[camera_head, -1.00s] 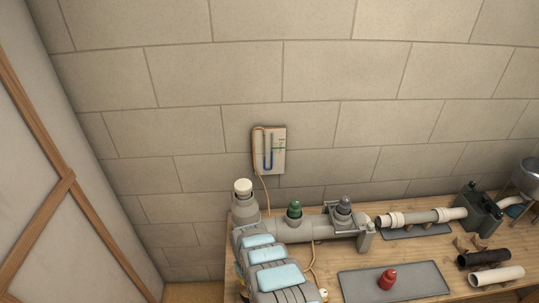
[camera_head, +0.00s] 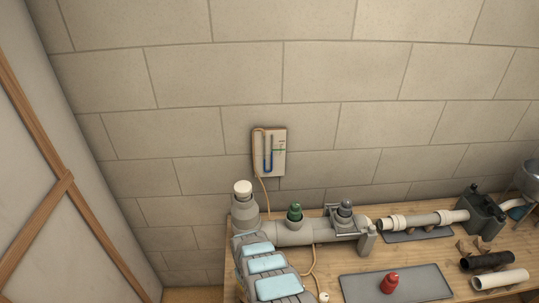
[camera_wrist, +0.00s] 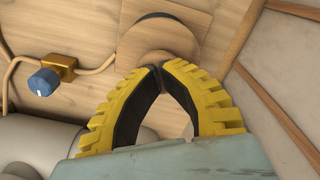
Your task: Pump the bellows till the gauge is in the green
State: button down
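The gauge (camera_head: 269,152) is a pale board on the wall with a U-shaped tube of blue liquid and a small green mark on its right side. The blue seems to stand higher in the right leg, near the mark; its exact level is too small to read. In the wrist view, a round wooden plate with a dark underside, seemingly the bellows (camera_wrist: 135,52), lies just beyond the fingertips. My gripper (camera_wrist: 154,69) has yellow fingers with black pads, tips together and nothing visible between them. I cannot tell whether they touch the plate. My arm hides this area in the head view.
A brass valve with a blue knob (camera_wrist: 43,82) sits on a tube left of the fingers. A grey pipe assembly (camera_head: 290,232) runs along the bench's back. A red bottle-like piece (camera_head: 390,283) stands on a grey mat (camera_head: 430,281). Loose pipes (camera_head: 488,261) lie at right.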

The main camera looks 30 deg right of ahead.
jog(key=shift+r+p, duration=2)
jog(key=shift+r, duration=0.5)
jog(key=shift+s, duration=0.1)
jog(key=shift+f, duration=0.2)
jog(key=shift+f+b, duration=2.15)
jog(key=shift+f, duration=0.55)
jog(key=shift+r+p, duration=2.4)
jog(key=shift+r, duration=0.45)
jog(key=shift+f, duration=0.1)
